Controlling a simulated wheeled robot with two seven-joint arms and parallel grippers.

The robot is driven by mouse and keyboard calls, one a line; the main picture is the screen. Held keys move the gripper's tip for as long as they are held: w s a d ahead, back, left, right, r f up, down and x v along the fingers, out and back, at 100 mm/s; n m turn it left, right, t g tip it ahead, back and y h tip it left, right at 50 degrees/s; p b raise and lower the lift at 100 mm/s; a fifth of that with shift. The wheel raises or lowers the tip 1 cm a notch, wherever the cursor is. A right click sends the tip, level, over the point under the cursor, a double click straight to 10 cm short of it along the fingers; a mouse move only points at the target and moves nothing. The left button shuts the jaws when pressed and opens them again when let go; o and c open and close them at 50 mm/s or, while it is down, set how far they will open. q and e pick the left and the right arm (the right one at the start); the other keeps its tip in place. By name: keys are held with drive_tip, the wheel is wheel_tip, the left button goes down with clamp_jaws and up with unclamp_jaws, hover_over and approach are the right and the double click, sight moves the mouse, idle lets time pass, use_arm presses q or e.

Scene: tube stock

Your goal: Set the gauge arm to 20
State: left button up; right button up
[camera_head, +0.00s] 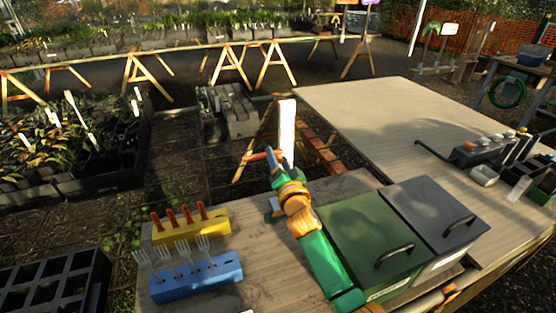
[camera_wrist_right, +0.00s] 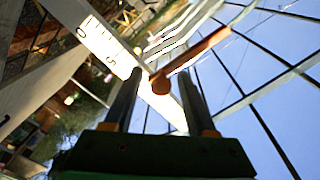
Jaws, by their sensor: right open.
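The gauge is a white upright post (camera_head: 287,128) at the far edge of the near bench. Its orange-red arm (camera_head: 258,157) sticks out to the left, low on the post. In the right wrist view the white scale (camera_wrist_right: 101,42) carries dark marks too small to read surely, and the gauge arm (camera_wrist_right: 195,54) slants up to the right. My right gripper (camera_head: 274,156) is at the gauge arm. In the wrist view its two dark fingers (camera_wrist_right: 160,92) are apart, with the arm's orange inner end between or just beyond them; contact cannot be told. My left gripper is out of view.
A green box (camera_head: 362,228) and a grey box (camera_head: 432,212) with handles stand right of my right arm. A yellow block (camera_head: 190,228) with orange-handled tools and a blue block (camera_head: 197,281) with forks stand left. A wide table (camera_head: 390,125) lies behind, mostly clear.

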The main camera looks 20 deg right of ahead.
drive_tip(key=shift+s+r, duration=0.15)
drive_tip(key=shift+c, duration=0.5)
clamp_jaws()
idle(0.8)
